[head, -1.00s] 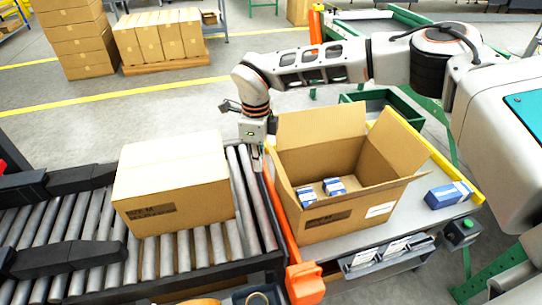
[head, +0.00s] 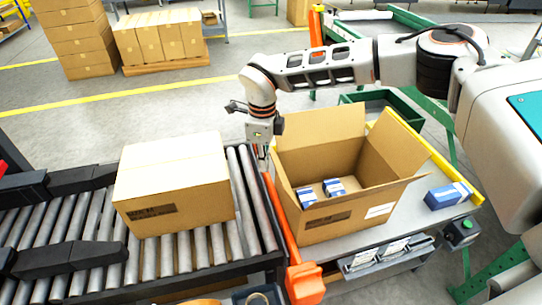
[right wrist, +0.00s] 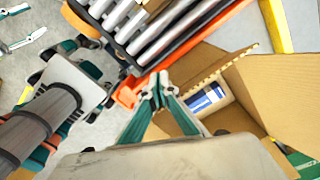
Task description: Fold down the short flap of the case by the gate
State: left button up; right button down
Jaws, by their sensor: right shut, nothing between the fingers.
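The open brown case (head: 328,218) stands on the grey table just right of the orange gate bar (head: 282,222). Its back flap (head: 320,130) and right flap (head: 398,148) stand up. Its left short flap, beside the gate, shows nearly edge-on in the head view, so its angle is hard to tell. Blue-and-white boxes (head: 333,187) lie inside. My right gripper (head: 262,153) is shut and empty, pointing down by the case's back left corner. In the right wrist view its fingertips (right wrist: 158,90) are beside the case; contact cannot be told. My left gripper is out of view.
A closed case (head: 175,185) sits on the roller conveyor (head: 205,245) left of the gate. A blue box (head: 448,195) lies on the table right of the open case, by a yellow rail (head: 425,150). A green bin (head: 385,103) stands behind.

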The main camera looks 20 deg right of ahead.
jog(key=d+p, duration=0.1)
jog(key=d, duration=0.5)
jog(key=shift+p, duration=0.3)
